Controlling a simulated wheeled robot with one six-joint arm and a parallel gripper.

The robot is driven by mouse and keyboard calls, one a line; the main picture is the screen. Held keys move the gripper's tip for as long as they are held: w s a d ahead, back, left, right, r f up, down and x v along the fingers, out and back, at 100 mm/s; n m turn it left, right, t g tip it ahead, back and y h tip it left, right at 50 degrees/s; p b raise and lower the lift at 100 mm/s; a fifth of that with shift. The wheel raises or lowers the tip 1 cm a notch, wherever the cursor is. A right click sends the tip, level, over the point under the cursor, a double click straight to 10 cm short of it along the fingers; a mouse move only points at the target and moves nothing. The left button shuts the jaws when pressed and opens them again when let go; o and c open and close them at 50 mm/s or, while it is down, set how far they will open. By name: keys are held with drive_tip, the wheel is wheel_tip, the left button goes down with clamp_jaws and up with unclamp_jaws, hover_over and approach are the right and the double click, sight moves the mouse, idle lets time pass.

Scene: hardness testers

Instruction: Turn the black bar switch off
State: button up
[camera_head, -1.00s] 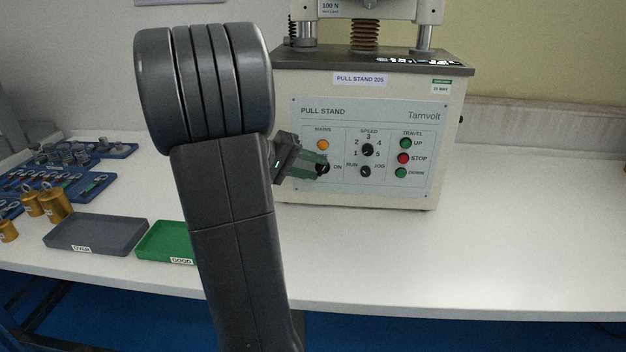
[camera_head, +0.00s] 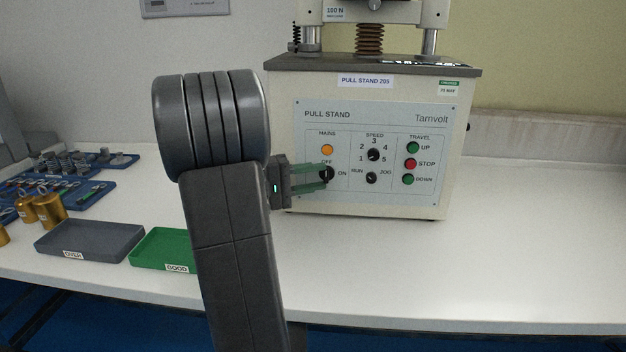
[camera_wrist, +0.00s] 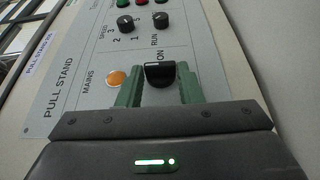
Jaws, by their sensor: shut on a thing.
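The black bar switch (camera_head: 327,174) is on the lower left of the pull stand's front panel, under the MAINS label and an orange lamp (camera_head: 327,149). OFF is printed above it and ON to its right. In the wrist view the switch (camera_wrist: 159,74) sits between my green fingers, with ON beyond it. My gripper (camera_head: 324,177) comes in from the left, one finger above the switch and one below, shut on it. My fingers partly cover the switch in the head view, and I cannot tell clearly which label its bar points to.
Two black knobs, SPEED (camera_head: 373,155) and RUN/JOG (camera_head: 371,178), are right of the switch. Further right are green UP (camera_head: 409,148), red STOP (camera_head: 411,163) and green DOWN (camera_head: 408,179) buttons. Grey (camera_head: 90,239) and green (camera_head: 160,249) trays lie left. The table's right side is clear.

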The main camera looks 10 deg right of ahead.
drive_tip(key=o, duration=1)
drive_tip(key=a, duration=0.4)
drive_tip(key=s+a+p, duration=0.1)
drive_tip(key=a, duration=0.8)
drive_tip(key=shift+s+a+f+p, duration=0.15)
drive_tip(key=shift+s+a+p, duration=0.1)
drive_tip(key=shift+a+p, duration=0.1)
drive_tip(key=d, duration=0.4)
drive_tip(key=w+d+b, duration=0.1)
drive_tip(key=d, duration=0.8)
drive_tip(key=shift+w+d+b, duration=0.25)
drive_tip(key=shift+d+b, duration=0.1)
drive_tip(key=shift+d, duration=0.05)
